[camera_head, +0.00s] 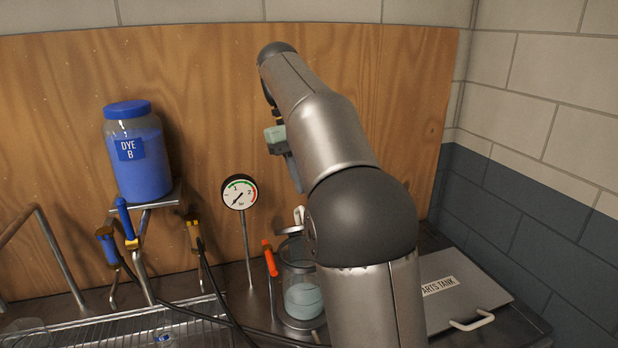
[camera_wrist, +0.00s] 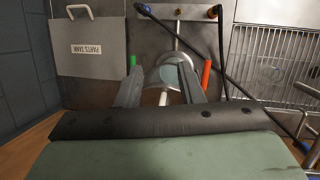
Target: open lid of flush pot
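The flush pot (camera_head: 303,297) is a clear glass jar with pale liquid, standing on the metal bench in the head view, partly hidden by my arm. A metal rim or lid edge (camera_head: 288,231) and a white handle (camera_head: 299,214) show at its top; I cannot tell whether the lid is raised. My gripper (camera_head: 296,184) is above the pot, pointing down.
An orange-red lever (camera_head: 270,258) stands left of the pot, near a pressure gauge (camera_head: 239,192) on a post. A blue dye jar (camera_head: 138,155), hoses and a wire rack (camera_head: 150,325) are further left. The parts tank lid (camera_head: 465,285) is at right.

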